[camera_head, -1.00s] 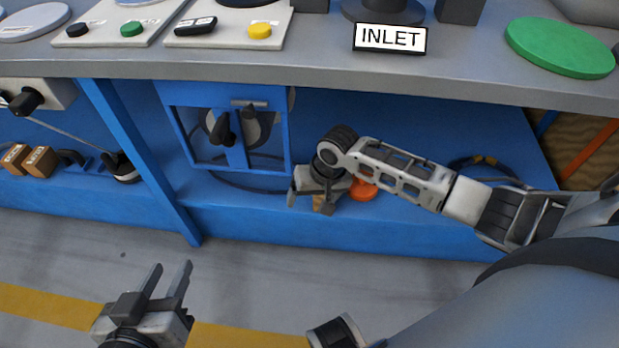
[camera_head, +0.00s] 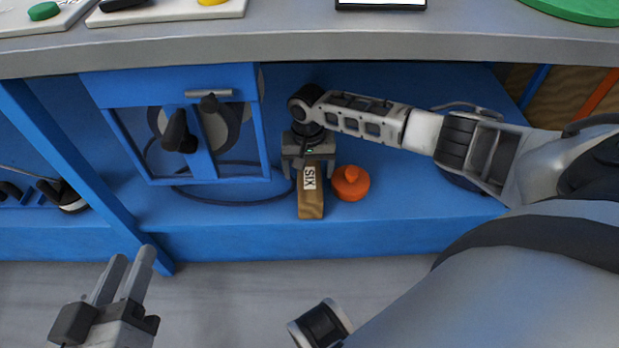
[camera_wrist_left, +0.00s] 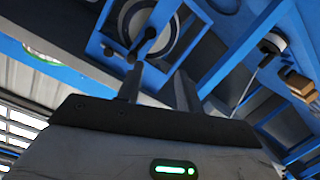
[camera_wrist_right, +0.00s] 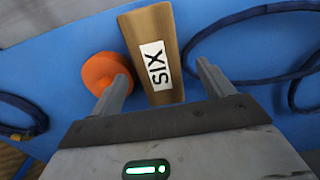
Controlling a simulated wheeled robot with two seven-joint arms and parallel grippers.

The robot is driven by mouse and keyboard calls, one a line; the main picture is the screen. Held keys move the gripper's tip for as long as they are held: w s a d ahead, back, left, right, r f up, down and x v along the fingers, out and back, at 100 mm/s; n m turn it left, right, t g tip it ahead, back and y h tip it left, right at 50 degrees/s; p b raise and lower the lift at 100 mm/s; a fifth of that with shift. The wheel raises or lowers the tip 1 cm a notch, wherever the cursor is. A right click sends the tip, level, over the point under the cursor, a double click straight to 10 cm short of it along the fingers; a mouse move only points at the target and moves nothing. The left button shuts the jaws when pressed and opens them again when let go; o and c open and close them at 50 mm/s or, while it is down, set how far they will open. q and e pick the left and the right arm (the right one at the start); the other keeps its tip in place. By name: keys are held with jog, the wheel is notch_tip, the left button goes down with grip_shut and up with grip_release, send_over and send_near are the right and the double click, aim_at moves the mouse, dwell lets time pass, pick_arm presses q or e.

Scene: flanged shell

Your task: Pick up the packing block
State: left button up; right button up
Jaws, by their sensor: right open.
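The packing block is a wooden bar with a white label reading SIX. In the head view the packing block (camera_head: 311,205) lies on the blue lower shelf under the counter, its near end towards the shelf's front edge. My right gripper (camera_head: 306,160) is over its far end. In the right wrist view the block (camera_wrist_right: 152,30) runs between the open fingers of my right gripper (camera_wrist_right: 165,95), with gaps on both sides and nothing gripped. My left gripper (camera_head: 125,272) is open and empty, low at the left over the floor; its fingers also show in the left wrist view (camera_wrist_left: 158,88).
An orange knobbed disc (camera_head: 350,183) sits right beside the block. A blue hose (camera_wrist_right: 240,40) lies on the shelf on the block's other side. A blue framed door with black handles (camera_head: 183,130) stands to the left. The grey counter (camera_head: 300,45) overhangs the shelf.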

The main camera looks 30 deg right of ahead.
aim_at(309, 178)
notch_tip(309, 178, down, 3)
jog(key=shift+s+d+f+b, duration=0.1)
jog(key=shift+d+f+b, duration=0.1)
jog(key=shift+b, duration=0.6)
jog(key=shift+f, duration=0.4)
pick_arm(q)
jog(key=shift+d+r+n+t+h, duration=0.3)
jog(key=shift+r+n+t+h, duration=0.1)
jog(key=shift+r+h, duration=0.1)
pick_arm(e)
jog(key=shift+a+r, duration=0.1)
jog(key=c, duration=1.3)
